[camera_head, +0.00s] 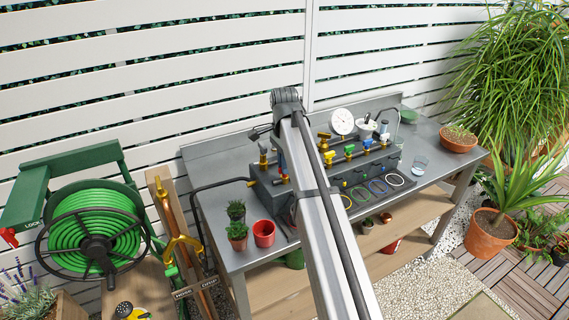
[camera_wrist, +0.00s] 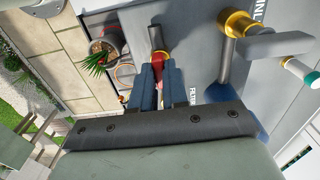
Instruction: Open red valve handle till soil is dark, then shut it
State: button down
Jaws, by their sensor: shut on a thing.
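In the wrist view my gripper (camera_wrist: 158,68) has its two blue fingers close together around a red handle (camera_wrist: 161,60). Brass shows at the handle's upper end; the fingers hide much of it. In the head view a small red part (camera_head: 283,160) shows on the left of the dark valve block (camera_head: 335,172), beside my arm, which hides part of the block. In the wrist view a dark pot (camera_wrist: 107,45) holds a green plant and reddish-brown soil. I cannot tell from these frames whether the soil is damp, nor how far the valve is turned.
A brass valve (camera_wrist: 238,23) with a grey lever lies close to the right of my fingers. A red pot (camera_head: 264,233) and a small plant (camera_head: 236,209) stand on the grey bench (camera_head: 222,258). A green hose reel (camera_head: 95,235) stands left.

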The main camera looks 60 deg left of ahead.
jog(key=shift+n, duration=0.3)
jog(key=n, duration=0.3)
jog(key=shift+n, duration=0.4)
jog(key=n, duration=0.4)
jog(key=shift+n, duration=0.3)
jog(key=n, duration=0.8)
jog(key=shift+n, duration=0.3)
jog(key=c, duration=1.1)
grip_release()
jog(key=shift+c, duration=0.2)
